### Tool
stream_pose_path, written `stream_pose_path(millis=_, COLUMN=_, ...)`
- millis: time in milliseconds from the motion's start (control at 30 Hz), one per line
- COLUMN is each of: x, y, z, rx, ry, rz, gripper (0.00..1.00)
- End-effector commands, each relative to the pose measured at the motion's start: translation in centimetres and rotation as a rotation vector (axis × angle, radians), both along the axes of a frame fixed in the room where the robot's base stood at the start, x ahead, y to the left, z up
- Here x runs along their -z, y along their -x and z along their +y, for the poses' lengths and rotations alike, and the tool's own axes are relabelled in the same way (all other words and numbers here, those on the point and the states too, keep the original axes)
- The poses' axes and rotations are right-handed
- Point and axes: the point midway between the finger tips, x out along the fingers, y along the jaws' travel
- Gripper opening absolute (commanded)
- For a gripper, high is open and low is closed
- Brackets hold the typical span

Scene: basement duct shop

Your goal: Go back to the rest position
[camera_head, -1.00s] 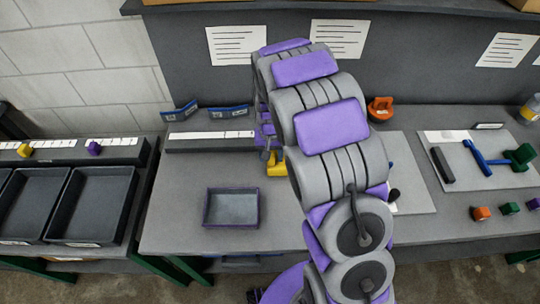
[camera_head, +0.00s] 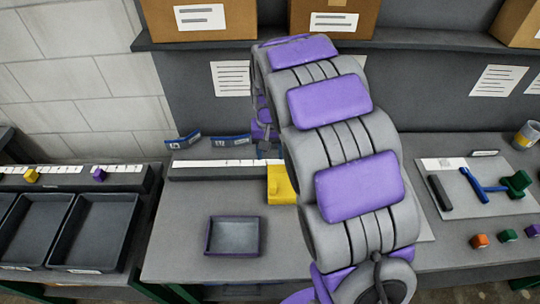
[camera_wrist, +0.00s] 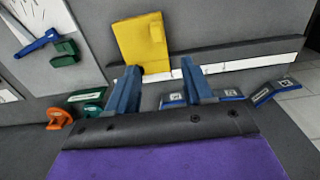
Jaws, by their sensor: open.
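My gripper (camera_wrist: 160,64) shows in the wrist view as two blue fingers, open, with nothing held between them. A yellow block (camera_wrist: 142,42) stands beyond the fingertips, apart from them as far as I can tell. In the head view my arm rises across the middle of the picture and hides most of the gripper. The yellow block (camera_head: 281,186) sits on the bench there, left of my arm, at the right end of a white-marked strip (camera_head: 225,168).
A small empty tray (camera_head: 232,252) lies on the bench at left. Dark bins (camera_head: 92,228) stand further left. A board (camera_head: 500,203) with green and blue parts lies at right, with several small blocks below it. Cardboard boxes (camera_head: 197,32) sit on the shelf above.

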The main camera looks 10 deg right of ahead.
Motion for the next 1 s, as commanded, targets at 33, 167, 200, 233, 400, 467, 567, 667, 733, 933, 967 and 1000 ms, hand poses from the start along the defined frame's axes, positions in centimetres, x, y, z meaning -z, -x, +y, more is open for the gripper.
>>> stream_pose_path(millis=33, x=-0.1, y=0.0, z=0.0, rx=0.0, ry=0.0, rz=0.0, gripper=0.51)
stream_pose_path(millis=167, x=0.0, y=0.0, z=0.0, rx=0.0, ry=0.0, rz=0.001, gripper=0.51)
stream_pose_path(millis=200, x=0.0, y=0.0, z=0.0, rx=0.0, ry=0.0, rz=0.001, gripper=0.51)
stream_pose_path(millis=233, x=0.0, y=0.0, z=0.0, rx=0.0, ry=0.0, rz=0.001, gripper=0.51)
stream_pose_path(millis=400, x=-0.7, y=1.0, z=-0.2, rx=-0.001, ry=0.001, rz=0.003, gripper=0.51)
stream_pose_path(millis=467, x=-1.3, y=2.1, z=-0.3, rx=-0.003, ry=0.002, rz=0.007, gripper=0.51)
stream_pose_path(millis=567, x=-2.8, y=5.0, z=-0.7, rx=-0.01, ry=0.003, rz=0.019, gripper=0.51)
stream_pose_path(millis=667, x=-4.2, y=8.4, z=-1.1, rx=-0.022, ry=0.005, rz=0.033, gripper=0.51)
stream_pose_path(millis=733, x=-5.0, y=10.8, z=-1.3, rx=-0.03, ry=0.004, rz=0.045, gripper=0.51)
stream_pose_path(millis=933, x=-6.6, y=17.8, z=-1.5, rx=-0.065, ry=-0.003, rz=0.074, gripper=0.51)
stream_pose_path(millis=967, x=-6.7, y=18.9, z=-1.5, rx=-0.07, ry=-0.004, rz=0.08, gripper=0.51)
stream_pose_path(millis=1000, x=-6.8, y=20.4, z=-1.6, rx=-0.079, ry=-0.005, rz=0.089, gripper=0.51)
